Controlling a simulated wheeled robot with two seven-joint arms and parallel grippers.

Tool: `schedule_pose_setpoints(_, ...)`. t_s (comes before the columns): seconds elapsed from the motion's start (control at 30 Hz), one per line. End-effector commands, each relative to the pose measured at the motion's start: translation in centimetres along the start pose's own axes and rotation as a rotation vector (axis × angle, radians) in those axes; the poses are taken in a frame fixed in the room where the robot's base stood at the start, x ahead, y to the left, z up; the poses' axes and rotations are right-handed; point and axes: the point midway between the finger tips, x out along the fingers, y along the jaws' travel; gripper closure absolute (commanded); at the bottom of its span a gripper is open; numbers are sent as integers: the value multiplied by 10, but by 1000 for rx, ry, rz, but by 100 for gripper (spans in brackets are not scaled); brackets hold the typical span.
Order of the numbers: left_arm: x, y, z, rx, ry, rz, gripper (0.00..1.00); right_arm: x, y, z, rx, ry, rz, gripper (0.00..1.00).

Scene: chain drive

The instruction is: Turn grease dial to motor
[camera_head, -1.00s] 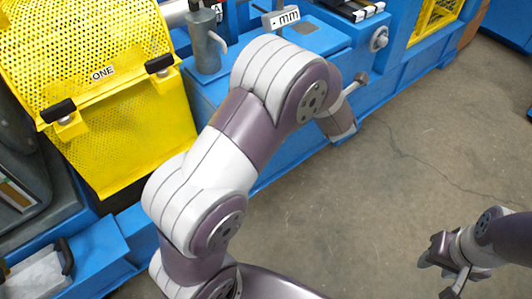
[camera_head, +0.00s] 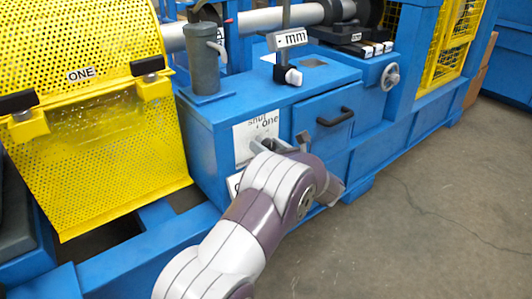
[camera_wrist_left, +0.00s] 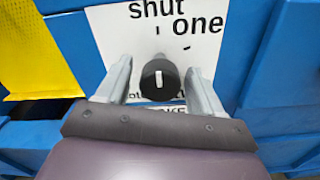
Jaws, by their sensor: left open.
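The grease dial (camera_wrist_left: 159,80) is a round black knob with a white pointer mark, in the left wrist view. The mark stands upright in the picture, toward the tick under "shut". The dial sits on a white label plate (camera_wrist_left: 115,30) reading "shut" and "one"; lower lettering is mostly hidden by my gripper. The plate (camera_head: 244,132) also shows on the blue cabinet front in the head view. My left gripper (camera_wrist_left: 160,92) is open, one finger on each side of the dial, with gaps visible. In the head view, the left gripper (camera_head: 268,147) covers the dial. My right gripper is out of view.
A drawer handle (camera_head: 335,117) sticks out right of the plate. A yellow mesh guard (camera_head: 110,130) stands to the left. Floor at right is clear.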

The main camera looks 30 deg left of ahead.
Motion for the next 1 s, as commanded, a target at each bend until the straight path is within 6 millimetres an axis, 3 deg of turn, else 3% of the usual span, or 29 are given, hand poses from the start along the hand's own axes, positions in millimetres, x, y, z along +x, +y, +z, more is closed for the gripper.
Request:
schedule_pose_setpoints(0.1, 11, 0, 0, -1, -1, 0, 33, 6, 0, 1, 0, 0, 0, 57)
schedule_pose_setpoints(0.37, 13, 0, 1, 0, -1, -2, 33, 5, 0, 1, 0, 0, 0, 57)
schedule_pose_setpoints(0.57, 13, 0, 1, 0, -1, -2, 90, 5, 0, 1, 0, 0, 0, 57)
schedule_pose_setpoints(1.0, 12, 0, 2, 87, 0, -2, 89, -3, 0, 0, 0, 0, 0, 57)
